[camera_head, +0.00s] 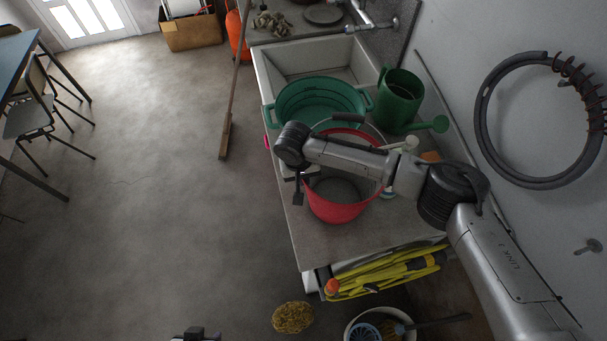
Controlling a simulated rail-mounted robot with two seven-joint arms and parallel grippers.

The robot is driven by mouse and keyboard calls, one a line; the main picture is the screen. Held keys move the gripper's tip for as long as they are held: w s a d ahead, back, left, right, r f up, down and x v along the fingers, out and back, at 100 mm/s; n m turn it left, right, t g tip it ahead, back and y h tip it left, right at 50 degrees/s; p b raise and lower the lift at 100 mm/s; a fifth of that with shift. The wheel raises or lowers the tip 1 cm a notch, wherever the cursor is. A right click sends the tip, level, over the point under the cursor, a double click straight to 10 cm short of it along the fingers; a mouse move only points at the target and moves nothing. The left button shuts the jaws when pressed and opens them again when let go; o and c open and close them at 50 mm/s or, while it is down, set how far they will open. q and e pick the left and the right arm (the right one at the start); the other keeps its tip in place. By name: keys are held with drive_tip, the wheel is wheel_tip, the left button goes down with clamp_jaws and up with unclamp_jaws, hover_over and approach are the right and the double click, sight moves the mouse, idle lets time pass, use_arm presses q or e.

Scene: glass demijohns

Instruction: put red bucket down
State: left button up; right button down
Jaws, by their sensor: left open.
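The red bucket (338,212) is at the grey counter (330,248), in front of the green tub. I cannot tell whether its base touches the counter. My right arm reaches across the bucket from the right and hides part of its opening. My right gripper (301,188) points down at the bucket's left rim, with a dark finger just outside the wall. Whether it is shut on the rim is unclear. My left gripper (196,334) shows only partly at the bottom edge, over the floor, away from the bucket, and is open.
A green tub (318,98) stands by the sink (276,66), with a green watering can (400,98) to its right. A broom (226,135) stands left of the counter.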

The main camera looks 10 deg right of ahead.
drive_tip(key=shift+f, duration=0.1)
drive_tip(key=c, duration=1.7)
unclamp_jaws()
drive_tip(key=o, duration=0.3)
drive_tip(key=shift+o, duration=0.2)
wheel_tip(320, 180, up, 12)
drive_tip(key=a+b, duration=0.1)
drive_tip(key=shift+a+b, duration=0.3)
drive_tip(key=shift+b, duration=0.05)
